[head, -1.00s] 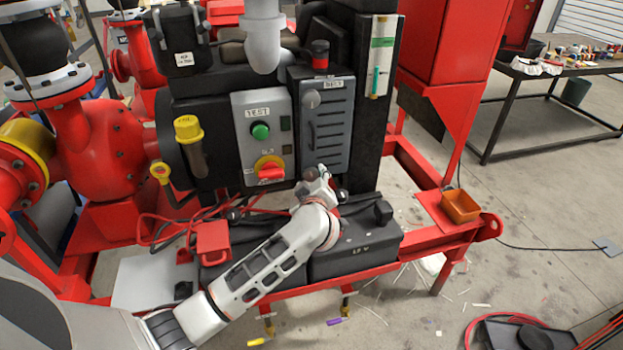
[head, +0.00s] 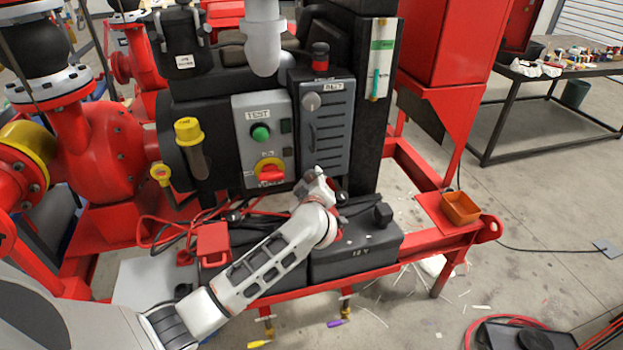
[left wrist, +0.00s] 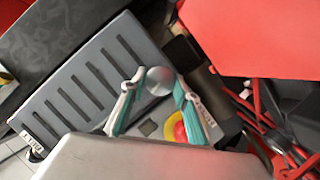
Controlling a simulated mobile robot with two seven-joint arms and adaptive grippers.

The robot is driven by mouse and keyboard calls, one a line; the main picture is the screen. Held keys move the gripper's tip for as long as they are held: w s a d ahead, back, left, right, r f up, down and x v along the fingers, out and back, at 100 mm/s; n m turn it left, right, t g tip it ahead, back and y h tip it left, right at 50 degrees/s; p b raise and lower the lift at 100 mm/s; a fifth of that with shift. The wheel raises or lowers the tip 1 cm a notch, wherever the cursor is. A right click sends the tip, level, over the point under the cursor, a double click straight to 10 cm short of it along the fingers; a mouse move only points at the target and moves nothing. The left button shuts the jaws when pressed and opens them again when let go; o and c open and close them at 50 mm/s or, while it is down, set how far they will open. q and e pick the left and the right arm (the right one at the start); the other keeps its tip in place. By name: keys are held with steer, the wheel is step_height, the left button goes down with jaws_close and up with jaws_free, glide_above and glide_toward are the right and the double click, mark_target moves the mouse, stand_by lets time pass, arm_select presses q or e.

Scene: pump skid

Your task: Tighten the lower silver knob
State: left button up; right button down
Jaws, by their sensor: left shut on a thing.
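The grey louvred cover (head: 326,135) has an upper silver knob (head: 312,101) near its top, in plain sight in the head view. My left gripper (head: 319,183) is at the bottom of this cover, with its arm coming up from the lower left. In the left wrist view its two teal-padded fingers (left wrist: 158,88) are shut on a round silver knob (left wrist: 160,79) at the edge of the grey slotted cover (left wrist: 90,80). In the head view the gripper hides this lower knob. My right gripper is in neither view.
Left of the cover is a panel with a green button (head: 260,132) and a red-yellow rotary switch (head: 268,170). A black battery (head: 355,250) lies under my left wrist, with cables around it. An orange bin (head: 461,207) sits on the red frame at right.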

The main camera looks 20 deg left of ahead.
arm_select(q)
steer(key=shift+n+p, duration=0.3)
steer(key=shift+p, duration=0.3)
steer(key=shift+n+t, duration=0.3)
steer(key=shift+a+f+n+h, duration=0.1)
steer(key=shift+f+n+h, duration=0.05)
steer(key=shift+n+h, duration=0.3)
steer(key=shift+n+t, duration=0.7)
steer(key=shift+n, duration=0.15)
steer(key=shift+f+n+b, duration=0.1)
steer(key=shift+n+b, duration=0.2)
steer(key=shift+n, duration=0.2)
steer(key=shift+t, duration=0.3)
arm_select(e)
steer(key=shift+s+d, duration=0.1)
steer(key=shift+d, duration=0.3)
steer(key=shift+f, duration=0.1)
